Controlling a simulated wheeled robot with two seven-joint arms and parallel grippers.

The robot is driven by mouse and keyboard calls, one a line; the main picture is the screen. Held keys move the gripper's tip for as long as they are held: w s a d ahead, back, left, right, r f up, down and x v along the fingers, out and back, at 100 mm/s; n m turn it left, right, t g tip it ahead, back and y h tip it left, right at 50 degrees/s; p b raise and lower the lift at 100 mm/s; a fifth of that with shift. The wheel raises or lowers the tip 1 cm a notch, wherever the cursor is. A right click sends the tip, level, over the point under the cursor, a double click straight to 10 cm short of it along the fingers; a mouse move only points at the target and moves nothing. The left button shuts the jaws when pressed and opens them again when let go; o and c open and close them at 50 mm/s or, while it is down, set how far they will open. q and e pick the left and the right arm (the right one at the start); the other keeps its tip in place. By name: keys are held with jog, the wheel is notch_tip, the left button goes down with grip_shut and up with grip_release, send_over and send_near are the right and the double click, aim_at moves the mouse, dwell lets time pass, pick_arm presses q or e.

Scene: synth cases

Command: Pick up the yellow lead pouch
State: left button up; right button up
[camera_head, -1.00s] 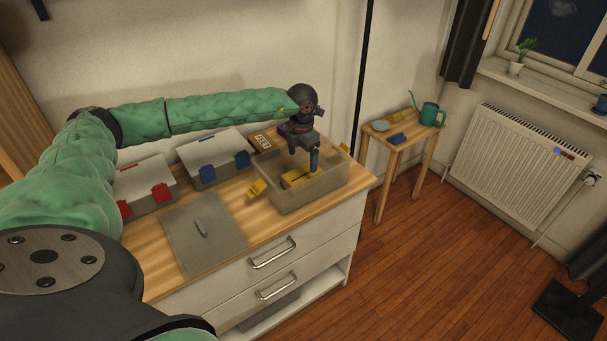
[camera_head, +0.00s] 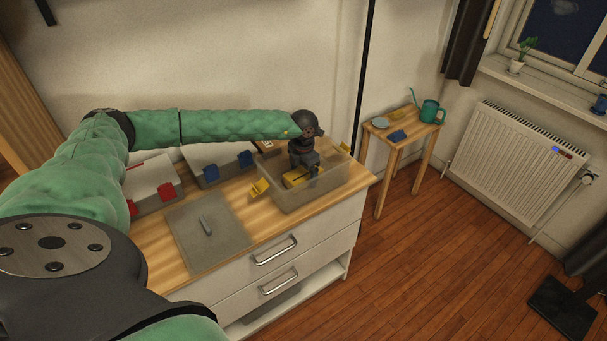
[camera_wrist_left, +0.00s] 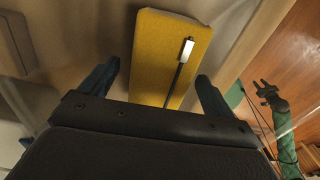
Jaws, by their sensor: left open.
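The yellow lead pouch (camera_wrist_left: 168,55) lies in a see-through box (camera_head: 309,199) with yellow latches on the cabinet top. In the wrist view the pouch is a flat yellow block with a metal zip pull and dark strip on it. In the head view only part of the pouch (camera_head: 293,179) shows, as my gripper covers it. My left gripper (camera_wrist_left: 155,85) is open, with one blue finger on each side of the pouch; neither clearly touches it. In the head view the left gripper (camera_head: 305,172) is down inside the box. My right gripper is not in the head view.
A grey lid (camera_head: 207,236) with a handle lies left of the box. Two white cases, one with red latches (camera_head: 166,191) and one with blue latches (camera_head: 246,159), stand behind. A small side table (camera_head: 393,144) with a green watering can (camera_head: 431,112) stands to the right.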

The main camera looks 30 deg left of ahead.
pick_arm(q)
jog(key=shift+f, duration=0.4)
jog(key=c, duration=1.1)
jog(key=shift+r, duration=0.1)
